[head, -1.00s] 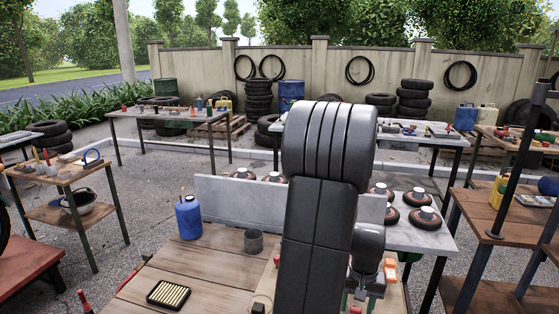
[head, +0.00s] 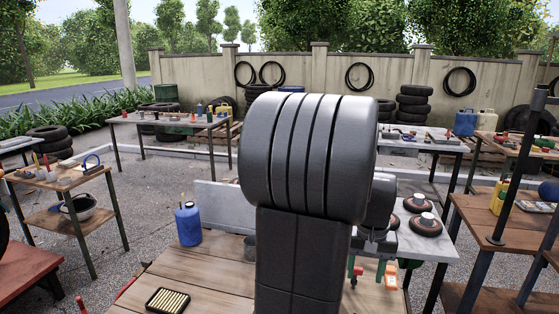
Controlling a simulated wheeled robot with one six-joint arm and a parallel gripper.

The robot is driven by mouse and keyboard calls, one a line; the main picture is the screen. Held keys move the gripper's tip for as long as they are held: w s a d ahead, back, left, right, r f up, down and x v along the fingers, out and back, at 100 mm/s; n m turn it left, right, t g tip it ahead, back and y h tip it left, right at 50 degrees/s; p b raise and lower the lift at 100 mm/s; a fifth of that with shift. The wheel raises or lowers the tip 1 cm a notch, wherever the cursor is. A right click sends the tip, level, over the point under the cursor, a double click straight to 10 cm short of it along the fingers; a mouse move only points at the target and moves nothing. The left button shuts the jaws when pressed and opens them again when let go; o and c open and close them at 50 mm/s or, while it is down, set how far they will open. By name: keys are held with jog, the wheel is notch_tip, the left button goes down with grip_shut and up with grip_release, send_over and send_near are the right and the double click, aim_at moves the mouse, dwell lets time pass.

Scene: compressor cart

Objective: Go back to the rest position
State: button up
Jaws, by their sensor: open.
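My arm fills the middle of the head view, its large dark grey joint and link standing in front of the bench. My gripper (head: 377,243) shows only in part, just right of the arm link and below the smaller wrist joint. It is open, and I see nothing held in it. It is above the right part of the wooden bench top (head: 215,268); most of it is small or hidden by my arm.
On the bench are a blue bottle (head: 188,225), a yellow filter in a black frame (head: 168,300) and an orange-and-white item (head: 391,276). A grey table (head: 432,243) behind carries round dark parts (head: 425,224). Wooden shelves (head: 490,215) stand close on the right.

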notch_tip(320, 180, down, 14)
jog(key=shift+r, duration=0.1)
jog(key=n+p, duration=0.1)
jog(key=n, duration=0.4)
jog(key=n+p, duration=0.2)
jog(key=n, duration=0.3)
notch_tip(320, 180, up, 8)
jog(key=shift+f+b, duration=0.2)
jog(key=shift+b, duration=0.1)
jog(key=shift+r, duration=0.7)
jog(key=shift+s+a, duration=0.1)
